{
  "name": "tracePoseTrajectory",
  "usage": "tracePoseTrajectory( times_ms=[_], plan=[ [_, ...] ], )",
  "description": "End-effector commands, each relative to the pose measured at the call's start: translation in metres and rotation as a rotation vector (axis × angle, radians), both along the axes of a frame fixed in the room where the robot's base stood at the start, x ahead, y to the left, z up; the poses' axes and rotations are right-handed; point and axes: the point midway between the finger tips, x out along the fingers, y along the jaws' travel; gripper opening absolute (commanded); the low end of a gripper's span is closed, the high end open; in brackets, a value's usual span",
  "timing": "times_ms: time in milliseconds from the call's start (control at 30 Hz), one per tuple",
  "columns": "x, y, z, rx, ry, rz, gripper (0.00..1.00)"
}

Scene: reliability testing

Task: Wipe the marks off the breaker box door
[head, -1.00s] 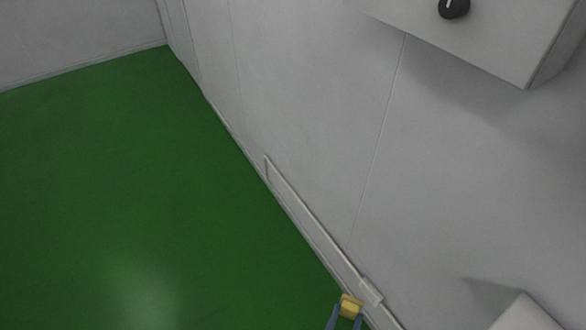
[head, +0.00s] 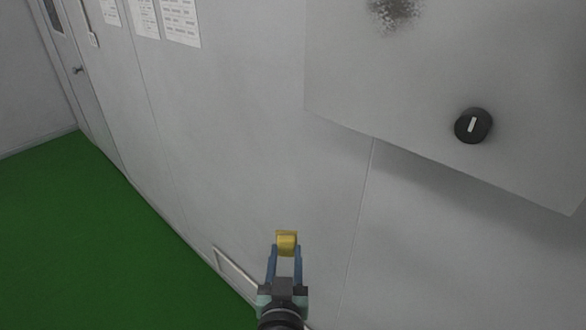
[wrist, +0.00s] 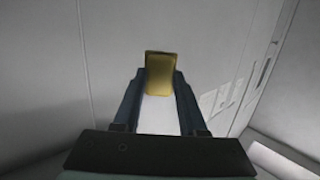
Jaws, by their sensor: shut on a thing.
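The breaker box door (head: 420,90) is a light grey panel at the upper right of the head view. A dark speckled mark (head: 395,12) shows on it, cut off by the top edge of the picture. A black round knob (head: 473,125) with a white bar sits near its lower right. My gripper (head: 286,246) is shut on a yellow sponge-like block (head: 286,241), below and left of the door and apart from it. The wrist view shows the yellow block (wrist: 160,72) between my two blue fingers. No mark shows in the wrist view.
The grey wall (head: 240,130) runs behind my gripper. Several white sheets (head: 180,22) hang at the upper left, beside a door with a handle (head: 78,70). The green floor (head: 80,230) is clear.

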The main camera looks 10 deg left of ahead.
Motion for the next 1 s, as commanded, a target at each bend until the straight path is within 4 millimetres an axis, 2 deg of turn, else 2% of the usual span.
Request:
tracePoseTrajectory(
  times_ms=[33, 167, 200, 333, 533, 700, 833, 1000],
  plan=[
    [0.012, 0.005, 0.027, 0.002, -0.015, -0.011, 0.0],
    [0.036, 0.013, 0.088, 0.005, -0.02, -0.069, 0.0],
    [0.042, 0.014, 0.11, 0.007, -0.02, -0.097, 0.0],
    [0.052, 0.016, 0.182, 0.011, -0.019, -0.2, 0.0],
    [0.04, 0.009, 0.285, 0.015, -0.015, -0.381, 0.0],
    [0.007, -0.004, 0.363, 0.014, -0.01, -0.543, 0.0],
    [-0.021, -0.013, 0.399, 0.011, -0.006, -0.634, 0.0],
    [-0.043, -0.019, 0.417, 0.004, -0.001, -0.689, 0.0]
  ],
)
